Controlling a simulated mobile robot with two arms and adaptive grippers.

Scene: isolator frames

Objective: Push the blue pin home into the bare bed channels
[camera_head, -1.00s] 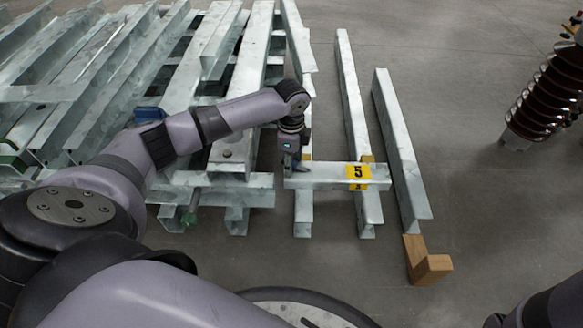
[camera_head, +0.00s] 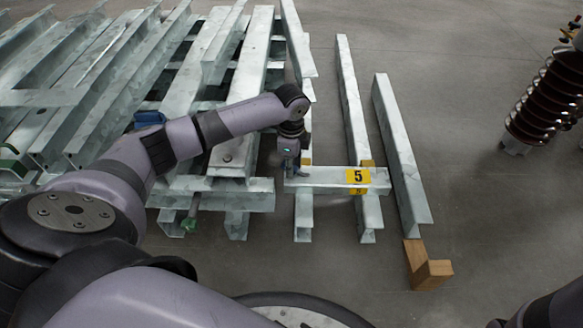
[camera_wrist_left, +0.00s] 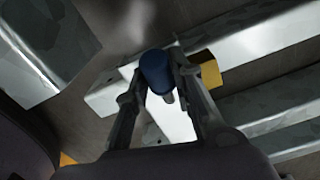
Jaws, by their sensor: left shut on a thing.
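The bare bed channels are pale galvanized steel beams (camera_head: 356,110) lying side by side on the floor, with a short cross channel (camera_head: 325,178) across their near ends. My left gripper (camera_head: 292,168) is low at the left end of that cross channel. In the left wrist view, its two fingers (camera_wrist_left: 160,82) are shut on the blue pin (camera_wrist_left: 156,68), whose round blue head shows above a pale steel piece. The pin's lower end is mostly hidden, so I cannot tell whether it is in a hole. My right gripper is not in view.
A yellow "5" label (camera_head: 358,177) marks the cross channel. Wooden blocks (camera_head: 430,274) lie at right. A brown insulator (camera_head: 547,100) stands beyond clear floor.

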